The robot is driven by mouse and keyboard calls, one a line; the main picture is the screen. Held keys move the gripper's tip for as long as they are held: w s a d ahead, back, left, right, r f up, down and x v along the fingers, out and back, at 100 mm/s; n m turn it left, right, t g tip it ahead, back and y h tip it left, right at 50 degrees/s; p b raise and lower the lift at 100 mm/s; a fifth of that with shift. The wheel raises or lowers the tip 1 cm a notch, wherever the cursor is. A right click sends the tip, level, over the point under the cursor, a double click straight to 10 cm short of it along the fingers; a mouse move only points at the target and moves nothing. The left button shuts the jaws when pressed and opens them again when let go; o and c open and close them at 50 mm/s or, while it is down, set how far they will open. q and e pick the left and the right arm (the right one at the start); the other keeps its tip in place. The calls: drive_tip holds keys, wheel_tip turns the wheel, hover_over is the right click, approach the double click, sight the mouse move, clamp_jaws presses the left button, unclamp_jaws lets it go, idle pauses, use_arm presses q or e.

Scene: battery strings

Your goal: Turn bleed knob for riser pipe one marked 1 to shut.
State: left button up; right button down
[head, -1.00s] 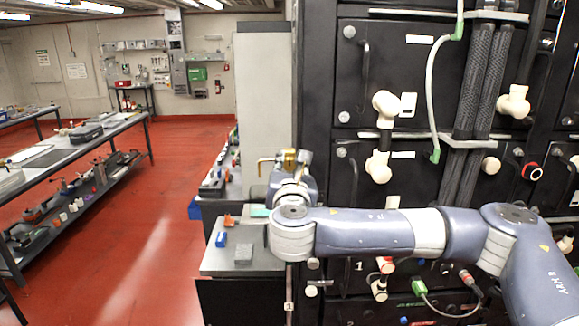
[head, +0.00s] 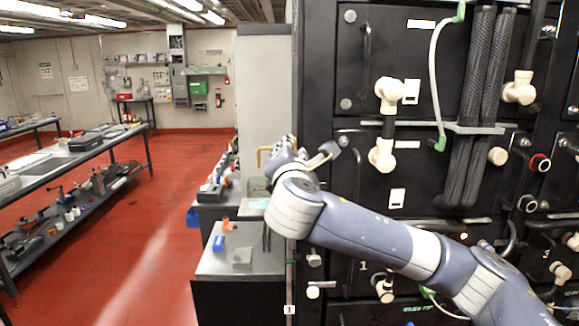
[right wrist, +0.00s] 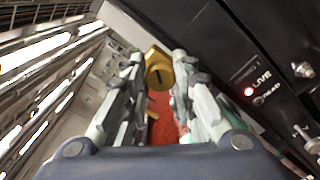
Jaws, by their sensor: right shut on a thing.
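In the right wrist view a yellow knob (right wrist: 158,72) with a dark mark like a 1 sits between the fingertips of my right gripper (right wrist: 160,78). The gripper is shut on it, with one finger on each side. In the head view my right gripper (head: 322,156) is at the left corner of the black rack, mostly seen from behind; the knob cannot be made out there. A thin upright pipe (head: 289,270) runs down that corner, with a white tag marked 1 (head: 289,310) low on it. My left gripper is not in view.
The black rack (head: 350,210) fills the right side, with cream elbow fittings (head: 388,95) and braided hoses (head: 480,80). In the wrist view a red lamp (right wrist: 248,92) glows beside LIVE. A grey bench (head: 225,262) stands left of the rack. Red floor (head: 140,240) is open further left.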

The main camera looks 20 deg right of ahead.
drive_tip(key=shift+w+a+f+m+b, duration=0.15)
drive_tip(key=shift+m+b, duration=1.5)
drive_tip(key=shift+m, duration=3.1)
drive_tip(key=shift+s+d+f+m+b, duration=0.15)
drive_tip(key=shift+m+b, duration=1.45)
drive_tip(key=shift+m, duration=3.2)
drive_tip(key=shift+w+a+f+m+b, duration=0.2)
drive_tip(key=shift+m+b, duration=1.45)
drive_tip(key=shift+m, duration=3.1)
drive_tip(key=shift+s+d, duration=0.1)
